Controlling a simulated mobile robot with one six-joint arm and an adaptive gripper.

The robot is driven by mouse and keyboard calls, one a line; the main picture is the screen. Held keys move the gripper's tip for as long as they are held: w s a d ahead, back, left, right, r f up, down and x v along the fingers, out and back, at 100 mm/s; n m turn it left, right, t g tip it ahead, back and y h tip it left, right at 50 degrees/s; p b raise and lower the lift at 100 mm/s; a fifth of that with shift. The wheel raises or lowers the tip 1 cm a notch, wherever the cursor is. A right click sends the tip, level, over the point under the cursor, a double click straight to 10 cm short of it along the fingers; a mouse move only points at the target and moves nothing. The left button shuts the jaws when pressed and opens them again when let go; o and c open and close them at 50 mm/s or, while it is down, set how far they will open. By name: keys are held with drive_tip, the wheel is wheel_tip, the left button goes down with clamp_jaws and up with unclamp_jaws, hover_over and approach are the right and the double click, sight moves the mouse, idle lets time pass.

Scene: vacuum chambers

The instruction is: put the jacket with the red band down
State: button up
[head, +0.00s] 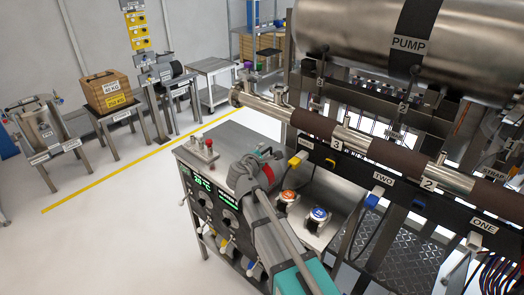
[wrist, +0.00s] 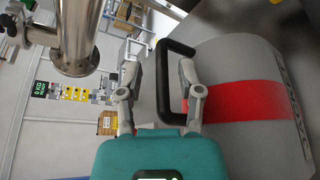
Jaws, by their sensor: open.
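The jacket with the red band (wrist: 235,101) is a large grey rounded shell that fills the right of the wrist view, with a black loop handle (wrist: 163,85). My gripper (wrist: 157,88) is open. One finger stands left of the handle bar and the other appears inside the loop, with gaps on both sides of the bar. In the head view the jacket (head: 240,176) shows as a small grey shape with a red patch at the bench top, partly hidden by my gripper (head: 268,158) and arm. What it rests on is hard to see.
The steel bench (head: 205,160) has knobs and a green display. Orange (head: 288,197) and blue (head: 319,214) round fittings sit right of my arm. A pipe (head: 350,138) with brown sections runs behind, below the pump tank (head: 440,40). Open floor (head: 100,225) lies left.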

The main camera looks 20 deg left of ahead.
drive_tip(key=p+v, duration=0.2)
drive_tip(key=v, duration=0.9)
drive_tip(key=shift+s, duration=0.25)
